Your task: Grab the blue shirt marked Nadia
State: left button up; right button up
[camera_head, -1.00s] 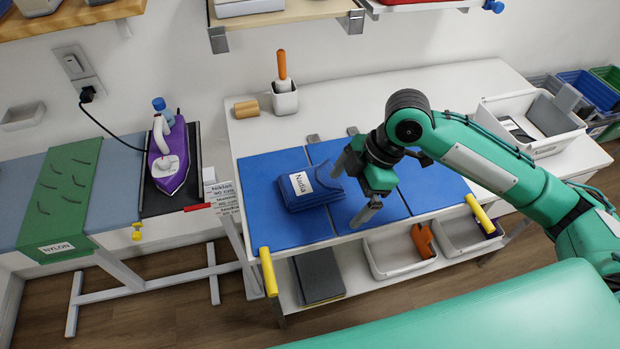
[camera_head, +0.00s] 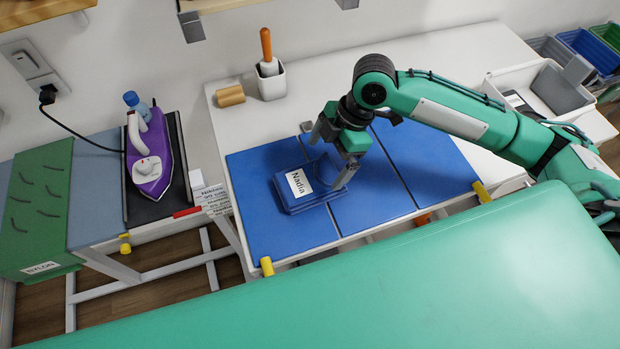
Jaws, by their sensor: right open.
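The folded blue shirt (camera_head: 297,203) lies on the blue folding board (camera_head: 262,232) on the white table. Its white label reading "Nadia" (camera_head: 299,183) faces up. My right gripper (camera_head: 330,162) is open at the shirt's right side. One finger is over or beside the shirt's right edge and the other is farther back above the board. I cannot tell whether the near finger touches the shirt. The gripper hides part of the shirt's right end. My left gripper is out of view.
A white pot with an orange-handled tool (camera_head: 270,80) and a wooden roll (camera_head: 230,96) stand behind the folding board. A white bin (camera_head: 555,95) is at right.

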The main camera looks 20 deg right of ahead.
aim_at(314, 177)
jog(key=shift+a+f, duration=0.25)
jog(key=shift+f, duration=0.35)
jog(key=shift+w+a+f, duration=0.1)
jog(key=shift+w+f, duration=0.05)
jog(key=shift+f, duration=0.15)
jog(key=shift+s+a+f+p, duration=0.15)
jog(key=shift+a+f+p, duration=0.25)
jog(key=shift+f, duration=0.1)
jog(key=shift+s+a+f+p, duration=0.15)
jog(key=shift+a+f+p, duration=0.2)
jog(key=shift+f, duration=0.15)
jog(key=shift+x, duration=1.15)
jog(key=shift+f, duration=0.3)
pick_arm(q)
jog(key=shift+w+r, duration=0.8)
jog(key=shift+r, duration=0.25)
pick_arm(e)
jog(key=c, duration=0.8)
